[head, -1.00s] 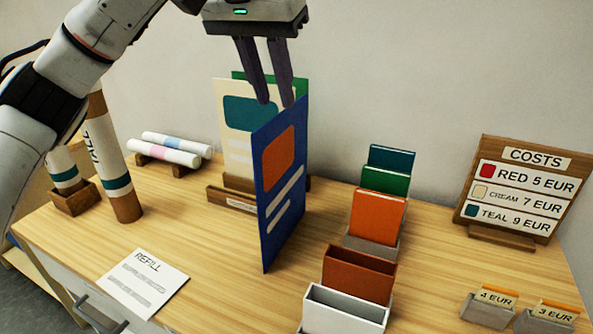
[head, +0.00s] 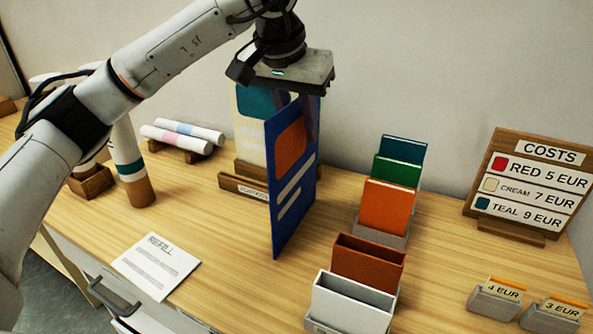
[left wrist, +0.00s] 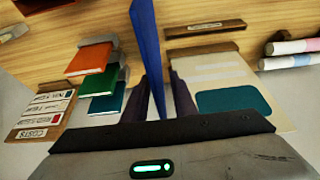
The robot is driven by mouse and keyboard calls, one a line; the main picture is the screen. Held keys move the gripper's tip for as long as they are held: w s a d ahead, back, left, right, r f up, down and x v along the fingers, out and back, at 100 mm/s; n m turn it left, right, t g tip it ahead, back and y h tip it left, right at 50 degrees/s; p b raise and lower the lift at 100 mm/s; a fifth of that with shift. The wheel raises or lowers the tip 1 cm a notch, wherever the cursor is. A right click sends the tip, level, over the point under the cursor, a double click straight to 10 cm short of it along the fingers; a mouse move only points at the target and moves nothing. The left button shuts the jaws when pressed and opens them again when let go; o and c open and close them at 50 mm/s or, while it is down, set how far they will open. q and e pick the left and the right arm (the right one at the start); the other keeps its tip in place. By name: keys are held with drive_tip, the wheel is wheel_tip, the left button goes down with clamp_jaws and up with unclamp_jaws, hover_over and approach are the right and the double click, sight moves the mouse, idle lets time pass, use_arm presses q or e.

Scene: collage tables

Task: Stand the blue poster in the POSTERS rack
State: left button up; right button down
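The wooden POSTERS rack (head: 243,188) is behind and left of the blue poster and holds a cream poster (head: 250,150). Its label is partly hidden. My right gripper is not in view.
A row of card holders with orange (head: 386,205) and green (head: 397,171) cards stands close to the right. A COSTS sign (head: 527,183) is farther right. Paper rolls (head: 183,135), a tall tube (head: 130,165) and a REFILL sheet (head: 156,265) are left.

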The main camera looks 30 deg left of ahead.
use_arm(q)
drive_tip(key=shift+f, duration=0.25)
idle(0.4)
clamp_jaws()
